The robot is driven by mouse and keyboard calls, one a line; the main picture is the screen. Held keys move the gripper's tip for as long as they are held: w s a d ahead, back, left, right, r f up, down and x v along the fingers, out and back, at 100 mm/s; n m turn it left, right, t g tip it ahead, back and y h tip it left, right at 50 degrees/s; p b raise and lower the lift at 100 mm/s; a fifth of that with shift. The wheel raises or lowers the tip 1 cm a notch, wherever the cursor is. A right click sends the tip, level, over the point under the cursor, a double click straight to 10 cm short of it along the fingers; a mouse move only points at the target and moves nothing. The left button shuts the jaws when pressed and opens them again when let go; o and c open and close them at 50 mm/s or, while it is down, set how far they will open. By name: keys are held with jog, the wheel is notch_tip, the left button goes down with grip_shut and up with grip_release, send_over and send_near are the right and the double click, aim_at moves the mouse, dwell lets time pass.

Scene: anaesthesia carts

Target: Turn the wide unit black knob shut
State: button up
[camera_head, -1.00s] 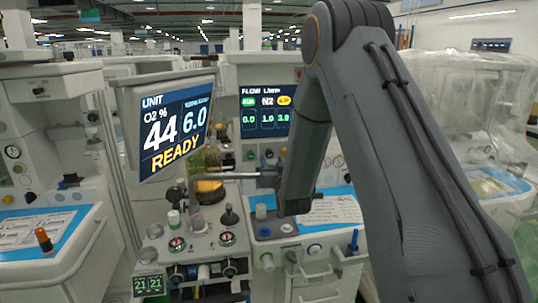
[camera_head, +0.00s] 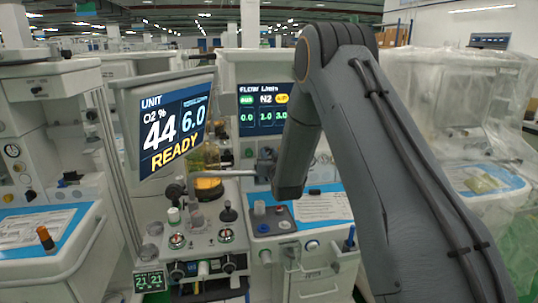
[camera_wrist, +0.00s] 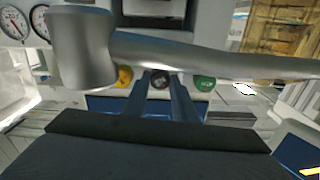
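The black knob (camera_wrist: 160,79) shows in the wrist view between a yellow knob (camera_wrist: 124,76) and a green knob (camera_wrist: 204,83). My gripper (camera_wrist: 160,86) points at it, with its two fingers apart and a gap between them. The knob shows beyond and between the fingertips; I cannot tell whether they touch it. In the head view a grey end part of my arm (camera_head: 265,160) is under the flow-limits screen (camera_head: 264,108) and covers the black knob there. The green knob (camera_head: 250,153) shows just left of it.
A metal tube (camera_wrist: 210,58) crosses the wrist view close in front, above the fingers; it also shows in the head view (camera_head: 228,173). The tilted READY screen (camera_head: 175,125) stands to the left. Below is a cart top with small knobs and a paper sheet (camera_head: 325,207).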

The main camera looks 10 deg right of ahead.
jog(key=shift+m+b, duration=0.3)
jog(key=m+b, duration=0.2)
jog(key=shift+f+m, duration=0.15)
jog(key=shift+m, duration=0.15)
jog(key=shift+d+m+b, duration=0.1)
jog(key=shift+m+b, duration=1.65)
jog(key=shift+m, duration=0.65)
jog(key=o, duration=1)
jog(key=shift+o, duration=0.2)
jog(key=shift+s, duration=0.1)
jog(key=s+b, duration=0.1)
jog(key=s, duration=0.6)
jog(key=shift+s+b, duration=0.35)
jog(key=shift+b, duration=0.05)
